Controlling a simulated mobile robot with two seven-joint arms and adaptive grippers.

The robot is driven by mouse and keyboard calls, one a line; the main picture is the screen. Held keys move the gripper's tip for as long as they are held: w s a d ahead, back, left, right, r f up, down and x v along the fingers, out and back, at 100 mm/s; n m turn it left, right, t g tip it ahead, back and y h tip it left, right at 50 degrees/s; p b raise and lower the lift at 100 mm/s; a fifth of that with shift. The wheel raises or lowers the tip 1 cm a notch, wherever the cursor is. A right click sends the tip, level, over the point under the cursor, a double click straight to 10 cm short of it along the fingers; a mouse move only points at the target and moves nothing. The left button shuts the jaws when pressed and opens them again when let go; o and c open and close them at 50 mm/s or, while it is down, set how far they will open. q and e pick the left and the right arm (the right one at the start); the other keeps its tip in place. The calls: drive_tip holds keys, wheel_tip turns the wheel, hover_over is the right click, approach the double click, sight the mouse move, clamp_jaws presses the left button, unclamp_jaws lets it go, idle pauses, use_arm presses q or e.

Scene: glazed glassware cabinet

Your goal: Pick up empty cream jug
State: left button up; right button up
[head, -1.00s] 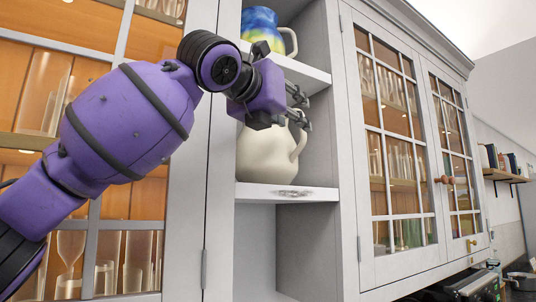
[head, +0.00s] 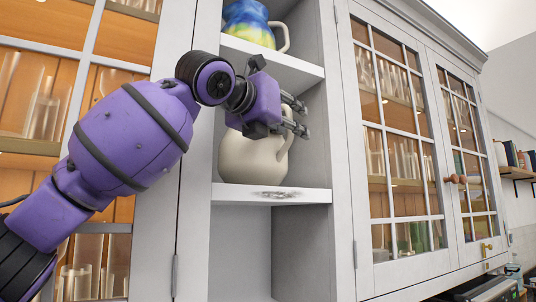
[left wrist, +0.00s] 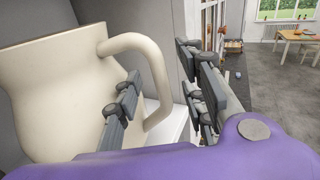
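The cream jug (head: 252,160) stands upright on the open middle shelf (head: 300,194) of the cabinet, its handle on the right. It fills the left of the left wrist view (left wrist: 45,90), with its handle (left wrist: 150,62) curving toward the middle. My left gripper (head: 298,116) is open in front of the jug's upper part and hides its rim in the head view. In the left wrist view the handle appears between the two spread fingers (left wrist: 165,95); I cannot tell whether they touch it. The jug's inside is not visible. My right gripper is not in view.
A blue, yellow and green painted jug (head: 248,25) stands on the shelf above. Glazed doors (head: 400,150) flank the open shelves, with glassware behind them. A dark patch (head: 273,194) marks the middle shelf's front edge. The compartment below looks empty.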

use_arm(q)
drive_tip(key=shift+w+d, duration=0.2)
drive_tip(key=shift+w, duration=0.1)
drive_tip(key=shift+s+a, duration=0.15)
drive_tip(key=shift+a, duration=0.15)
drive_tip(key=shift+c, duration=1.4)
drive_tip(key=c, duration=0.3)
drive_tip(key=shift+d, duration=0.1)
clamp_jaws()
drive_tip(key=shift+r, duration=0.1)
